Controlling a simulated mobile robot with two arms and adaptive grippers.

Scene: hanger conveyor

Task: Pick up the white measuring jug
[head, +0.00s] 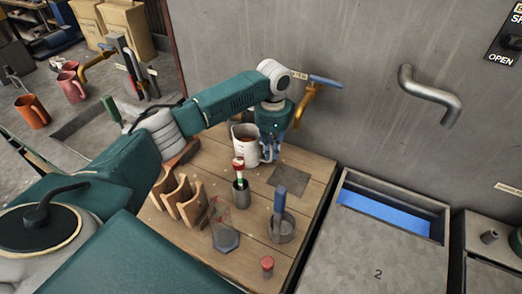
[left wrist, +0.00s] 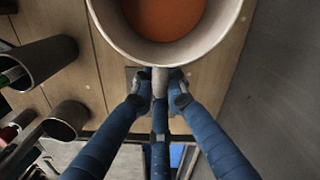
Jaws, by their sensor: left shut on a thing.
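The white measuring jug (head: 243,143) is upright at the back of the wooden table. In the left wrist view the jug (left wrist: 165,53) is seen from above, with orange-brown inside it. My left gripper (head: 268,150) reaches down at the jug's right side. In the left wrist view its blue fingers (left wrist: 160,92) are shut on the jug's handle, one on each side. My right gripper is not in view.
On the wooden table (head: 308,200) stand a grey cup (head: 240,197) with a red-topped item, a grey pot (head: 281,228) with a blue handle, wooden holders (head: 185,203) and a red-capped item (head: 267,265). A grey wall (head: 350,80) with a hooked tap stands close behind.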

